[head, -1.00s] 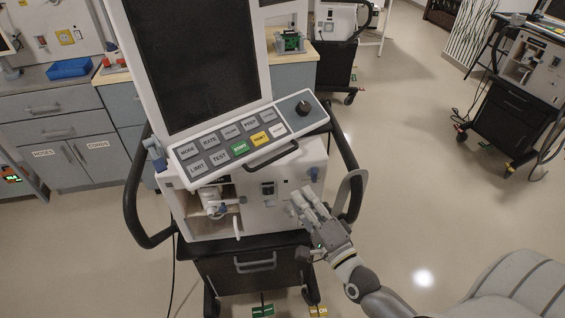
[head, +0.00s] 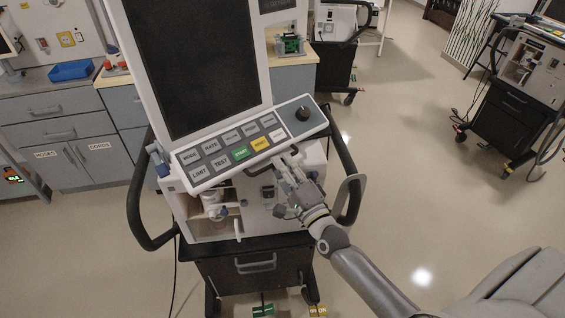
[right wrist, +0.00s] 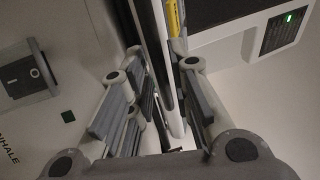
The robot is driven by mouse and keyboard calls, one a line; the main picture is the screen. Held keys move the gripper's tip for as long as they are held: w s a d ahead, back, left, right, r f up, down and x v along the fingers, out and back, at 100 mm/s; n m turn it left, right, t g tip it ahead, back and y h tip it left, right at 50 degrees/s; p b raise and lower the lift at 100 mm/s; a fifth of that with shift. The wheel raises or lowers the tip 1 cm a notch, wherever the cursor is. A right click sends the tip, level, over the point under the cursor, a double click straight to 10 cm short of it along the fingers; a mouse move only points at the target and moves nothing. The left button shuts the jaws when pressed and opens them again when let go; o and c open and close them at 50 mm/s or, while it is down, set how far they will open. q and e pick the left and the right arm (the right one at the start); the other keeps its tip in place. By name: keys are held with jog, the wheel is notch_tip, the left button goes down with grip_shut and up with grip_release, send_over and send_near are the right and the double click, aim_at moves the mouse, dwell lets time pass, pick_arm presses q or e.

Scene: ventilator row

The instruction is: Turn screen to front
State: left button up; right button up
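The ventilator's screen (head: 195,65) is a dark panel in a white frame, tilted in the head view. A key panel (head: 245,145) with labelled keys and a black knob runs along its lower edge. A dark handle (head: 272,160) sits under that panel, partly hidden by my right gripper. My right gripper (head: 285,163) is at the handle's right part, below the panel. In the right wrist view its fingers (right wrist: 172,110) stand apart, with a dark edge between them; contact cannot be told. My left gripper is not in view.
The ventilator's white body (head: 260,215) stands on a black cart (head: 255,275) with black side rails (head: 345,175). Cabinets (head: 60,140) with a blue tray (head: 72,70) stand at left. Another ventilator cart (head: 505,115) is at right. The floor between is clear.

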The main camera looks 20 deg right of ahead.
jog(key=shift+w, duration=0.3)
jog(key=shift+c, duration=0.3)
grip_shut()
